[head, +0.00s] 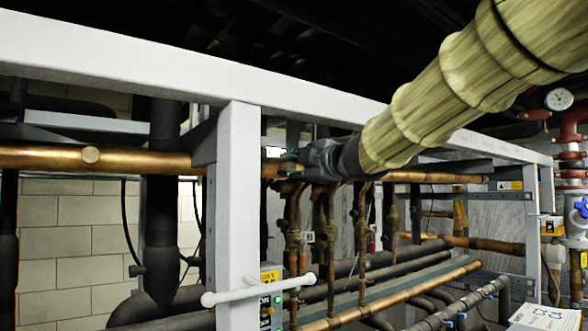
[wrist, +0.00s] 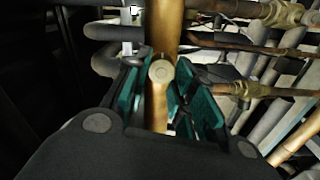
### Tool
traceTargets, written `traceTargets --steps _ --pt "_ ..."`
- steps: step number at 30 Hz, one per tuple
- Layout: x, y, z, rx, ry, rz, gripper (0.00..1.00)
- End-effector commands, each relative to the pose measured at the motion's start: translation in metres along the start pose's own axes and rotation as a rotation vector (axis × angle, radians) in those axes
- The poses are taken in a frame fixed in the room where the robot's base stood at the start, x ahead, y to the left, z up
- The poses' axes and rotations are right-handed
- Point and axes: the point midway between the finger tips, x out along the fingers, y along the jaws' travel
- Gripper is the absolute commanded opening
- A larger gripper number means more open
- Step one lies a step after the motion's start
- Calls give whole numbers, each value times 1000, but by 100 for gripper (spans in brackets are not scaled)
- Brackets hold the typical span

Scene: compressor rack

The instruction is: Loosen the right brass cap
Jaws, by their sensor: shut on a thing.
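The right brass cap (wrist: 160,71) is a round, flat-faced fitting on the copper pipe (wrist: 165,25) in the wrist view. My gripper (wrist: 158,80) has its dark fingers with green pads on both sides of the cap and is shut on it. In the head view my gripper (head: 289,165) is at the upper copper pipe (head: 150,160), just right of the white upright post. It hides the right cap there.
The white frame's top beam (head: 160,70) runs above the pipe, and its upright post (head: 237,200) stands close left of my gripper. Several thin vertical copper pipes (head: 362,225) hang below and right. In the wrist view, a brass fitting (wrist: 245,89) is close to the right finger.

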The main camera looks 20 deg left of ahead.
Motion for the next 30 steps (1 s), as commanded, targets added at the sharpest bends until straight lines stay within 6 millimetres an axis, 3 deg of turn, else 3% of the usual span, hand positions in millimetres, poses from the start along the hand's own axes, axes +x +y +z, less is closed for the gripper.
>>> traceTargets --steps 14,15,18,30 --pt "0 4 1 -16 -2 4 2" --pt "0 4 1 -16 -2 5 27" --pt "0 4 1 -15 -2 4 45" --pt "-4 3 0 -14 -1 3 47"
